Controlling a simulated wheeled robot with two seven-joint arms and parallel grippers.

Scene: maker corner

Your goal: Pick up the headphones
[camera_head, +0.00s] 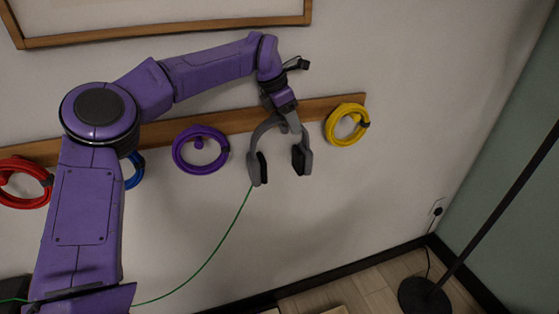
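The grey headphones (256,146) with black inner ear pads are in front of the wall at the wooden rail, band up and cups down. A thin green cable (216,252) runs from the left cup down to the lower left. My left gripper (288,123) comes down from above and is at the top of the band, overlapping it in this view. Its fingertips are small and blend with the band, so whether they are closed on it is unclear. Any peg behind the band is hidden. My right gripper does not show.
Coiled cables hang on the wooden rail (237,120): red (19,204), blue (135,171), purple (179,147) and yellow (331,123). A framed picture (160,29) is above. A dark stand (425,297) is on the floor at right. The wall below the headphones is clear.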

